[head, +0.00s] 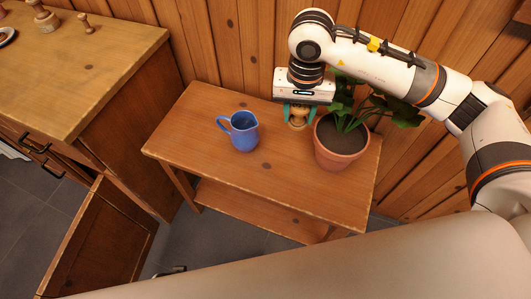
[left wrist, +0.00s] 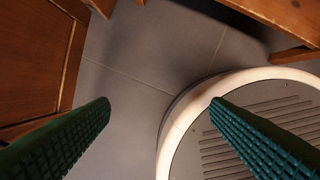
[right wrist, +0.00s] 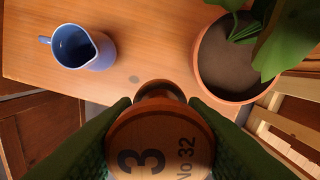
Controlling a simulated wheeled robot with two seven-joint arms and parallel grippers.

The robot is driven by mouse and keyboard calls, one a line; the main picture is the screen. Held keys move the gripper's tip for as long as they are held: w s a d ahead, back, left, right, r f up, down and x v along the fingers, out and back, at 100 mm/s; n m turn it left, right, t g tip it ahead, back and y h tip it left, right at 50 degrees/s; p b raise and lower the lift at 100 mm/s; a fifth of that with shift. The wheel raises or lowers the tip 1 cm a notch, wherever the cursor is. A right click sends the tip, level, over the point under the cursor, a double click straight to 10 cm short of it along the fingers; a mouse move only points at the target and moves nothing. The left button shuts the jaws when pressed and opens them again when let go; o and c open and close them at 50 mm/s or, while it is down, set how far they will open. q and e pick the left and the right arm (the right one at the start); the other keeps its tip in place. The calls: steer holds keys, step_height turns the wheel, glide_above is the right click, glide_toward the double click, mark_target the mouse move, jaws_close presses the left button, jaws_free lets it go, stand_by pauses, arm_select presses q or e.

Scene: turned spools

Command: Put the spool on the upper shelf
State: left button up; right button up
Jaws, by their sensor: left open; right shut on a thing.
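The turned wooden spool (head: 298,117) is gripped in my right gripper (head: 299,110), between the jug and the potted plant in the head view. In the right wrist view its round end (right wrist: 160,148) faces the camera, marked "3" and "No 32", with both fingers at its sides. The spool appears held over the upper shelf (head: 190,112), the top board of a low wooden stand; I cannot judge the gap beneath it. The lower shelf (head: 250,211) shows under the front edge. My left gripper (left wrist: 160,103) is open and empty above the grey floor, outside the head view.
A blue jug (head: 243,132) stands mid-board, left of the spool. A potted plant (head: 338,155) stands at the right, its leaves close to my right arm. The board's left end is clear. A cabinet (head: 90,60) with an open door (head: 105,240) is at the left.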

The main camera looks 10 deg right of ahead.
step_height(320, 180, down, 8)
steer(key=w+a+m+b, duration=0.2)
steer(key=w+b, duration=0.1)
steer(key=b, duration=0.4)
steer(key=m+b, duration=0.1)
steer(key=b, duration=0.2)
glide_above(278, 157)
step_height(278, 157, down, 8)
steer(key=shift+f, duration=0.1)
arm_select(q)
step_height(278, 157, up, 12)
steer(key=w+t, duration=0.1)
steer(key=w, duration=0.1)
steer(key=shift+w+b, duration=0.4)
steer(key=shift+b, duration=0.05)
arm_select(e)
steer(key=shift+d+f, duration=0.1)
steer(key=shift+f, duration=2)
arm_select(q)
steer(key=shift+r, duration=0.1)
arm_select(e)
steer(key=shift+f, duration=0.15)
arm_select(q)
steer(key=shift+r, duration=0.15)
arm_select(e)
steer(key=o, duration=1)
steer(key=shift+c, duration=0.2)
